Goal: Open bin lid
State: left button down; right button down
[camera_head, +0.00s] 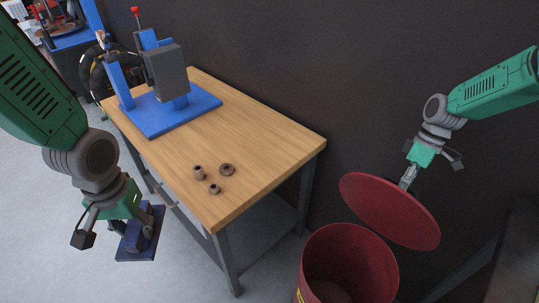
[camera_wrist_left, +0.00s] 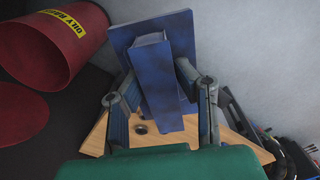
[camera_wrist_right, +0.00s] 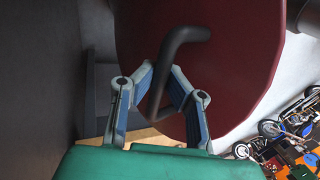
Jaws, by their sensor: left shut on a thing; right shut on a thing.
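The red bin (camera_head: 312,262) stands on the floor right of the table, its mouth uncovered and its inside visible. The round red lid (camera_head: 385,212) is tilted above and to the right of the mouth. My right gripper (camera_head: 408,180) is shut on the lid's dark bent handle, which shows between the fingers in the right wrist view (camera_wrist_right: 178,62). My left gripper (camera_head: 132,226) is shut on a blue plate-and-block part (camera_head: 134,248), held left of the table's front; the same part shows in the left wrist view (camera_wrist_left: 155,65).
The wooden table (camera_head: 260,140) bears a blue press (camera_head: 165,85) and three small brown round parts (camera_head: 214,188). A dark wall (camera_head: 400,60) stands behind the table and bin. A wheel (camera_head: 97,75) and other workshop items are at the far left. Grey floor is clear at the lower left.

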jog(key=shift+w+d+r, duration=0.1)
jog(key=shift+w+d, duration=0.1)
jog(key=shift+w, duration=0.05)
jog(key=c, duration=1.6)
grip_release()
jog(key=shift+o, duration=0.2)
jog(key=v, duration=0.7)
jog(key=shift+r, duration=0.2)
